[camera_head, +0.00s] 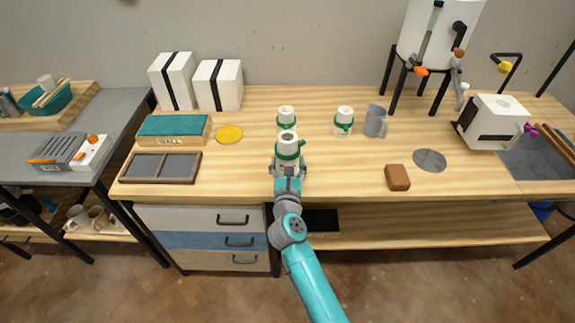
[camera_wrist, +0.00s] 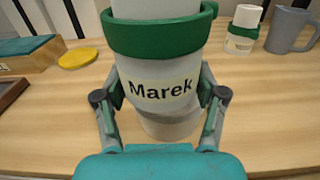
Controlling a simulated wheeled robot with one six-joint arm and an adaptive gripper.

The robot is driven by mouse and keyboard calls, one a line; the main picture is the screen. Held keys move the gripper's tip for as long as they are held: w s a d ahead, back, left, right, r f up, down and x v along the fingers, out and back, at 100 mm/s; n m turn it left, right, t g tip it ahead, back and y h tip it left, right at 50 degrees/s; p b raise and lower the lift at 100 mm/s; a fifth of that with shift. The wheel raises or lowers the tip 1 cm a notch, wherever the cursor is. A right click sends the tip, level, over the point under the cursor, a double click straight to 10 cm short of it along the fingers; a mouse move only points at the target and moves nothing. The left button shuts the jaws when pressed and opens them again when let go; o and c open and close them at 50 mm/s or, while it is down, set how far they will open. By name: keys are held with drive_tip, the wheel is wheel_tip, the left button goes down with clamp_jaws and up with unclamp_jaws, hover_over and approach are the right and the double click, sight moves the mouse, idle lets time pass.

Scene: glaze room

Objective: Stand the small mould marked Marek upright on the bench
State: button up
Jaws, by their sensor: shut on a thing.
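The small white mould marked Marek (camera_wrist: 160,92) has a green band and stands between my fingers, its label facing the wrist camera and reading level. My gripper (camera_wrist: 160,78) is shut on it, one finger on each side. In the head view the held mould (camera_head: 288,146) looks upright at the front half of the bench (camera_head: 330,180), above my gripper (camera_head: 288,168). I cannot tell whether its base touches the wood. Its top is cut off in the wrist view.
Two similar banded moulds stand behind, one just beyond (camera_head: 286,115) and one to the right (camera_head: 344,118). A grey mug (camera_head: 375,121) is beside the right one. A brown block (camera_head: 397,177) lies front right. A yellow disc (camera_head: 229,135) lies left. Bare wood surrounds my gripper.

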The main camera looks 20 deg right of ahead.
drive_tip(key=shift+f, duration=0.45)
drive_tip(key=shift+f, duration=0.35)
drive_tip(key=shift+f, duration=0.25)
drive_tip(key=o, duration=1.4)
drive_tip(key=shift+r, duration=0.2)
drive_tip(key=v, duration=1.2)
drive_tip(key=shift+r, duration=0.4)
